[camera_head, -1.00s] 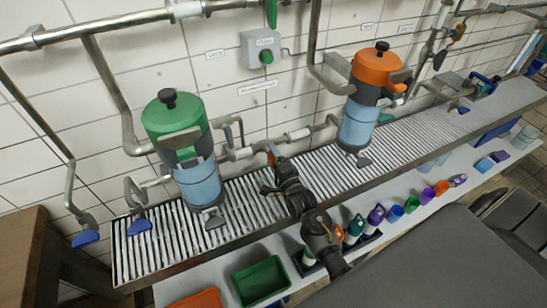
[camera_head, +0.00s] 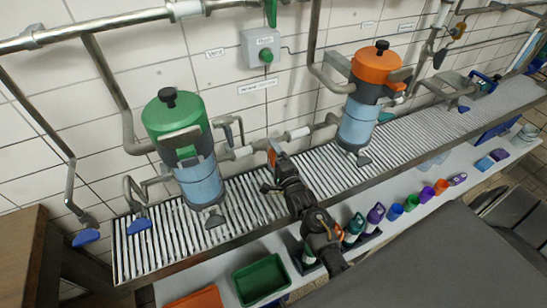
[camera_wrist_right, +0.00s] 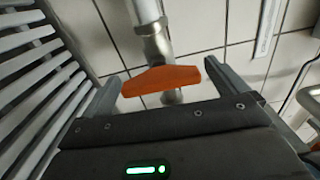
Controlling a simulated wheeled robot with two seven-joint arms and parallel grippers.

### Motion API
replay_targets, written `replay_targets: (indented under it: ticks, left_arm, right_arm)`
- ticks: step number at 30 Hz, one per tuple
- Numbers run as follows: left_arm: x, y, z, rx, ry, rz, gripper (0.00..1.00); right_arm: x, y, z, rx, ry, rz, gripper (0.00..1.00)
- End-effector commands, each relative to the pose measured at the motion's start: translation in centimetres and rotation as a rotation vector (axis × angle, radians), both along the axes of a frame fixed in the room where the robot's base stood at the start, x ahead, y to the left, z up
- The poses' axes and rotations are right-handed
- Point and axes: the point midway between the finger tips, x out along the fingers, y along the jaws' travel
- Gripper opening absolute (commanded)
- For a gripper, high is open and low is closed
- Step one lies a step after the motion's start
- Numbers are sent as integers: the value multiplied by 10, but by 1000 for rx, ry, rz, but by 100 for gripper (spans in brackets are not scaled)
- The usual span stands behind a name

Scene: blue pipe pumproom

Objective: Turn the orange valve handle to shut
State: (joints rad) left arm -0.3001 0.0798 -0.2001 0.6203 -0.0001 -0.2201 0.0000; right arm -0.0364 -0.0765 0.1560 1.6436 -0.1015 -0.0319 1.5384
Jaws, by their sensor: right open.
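The orange valve handle (camera_wrist_right: 160,80) sits on a grey metal pipe fitting in the right wrist view, lying across the gap between my right gripper's fingers. My right gripper (camera_wrist_right: 163,88) is open around it, one finger at each side; I cannot tell whether either finger touches it. In the head view the handle (camera_head: 272,157) is a small orange patch at the pipe behind the grille, partly hidden by my right gripper (camera_head: 278,165). My left gripper is not in view.
A green-topped canister (camera_head: 178,125) stands left of my arm and an orange-topped one (camera_head: 376,75) to the right. A slatted grille (camera_head: 250,205) runs below. A green bin (camera_head: 260,280) and several coloured cups and bottles (camera_head: 412,203) stand on the white shelf in front.

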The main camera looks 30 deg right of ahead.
Motion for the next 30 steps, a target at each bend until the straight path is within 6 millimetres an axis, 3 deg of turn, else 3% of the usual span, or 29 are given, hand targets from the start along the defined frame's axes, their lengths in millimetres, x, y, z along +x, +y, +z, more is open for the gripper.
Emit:
replay_targets:
  ticks: [7,15,21,30]
  left_arm:
    - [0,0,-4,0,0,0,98]
    - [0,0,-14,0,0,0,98]
    - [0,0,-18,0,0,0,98]
    - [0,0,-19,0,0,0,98]
  right_arm:
    - [-16,1,-2,-1,1,-1,98]
    - [-69,4,-3,0,2,0,98]
    - [-98,6,-2,0,1,0,98]
    - [-108,6,0,0,0,0,98]
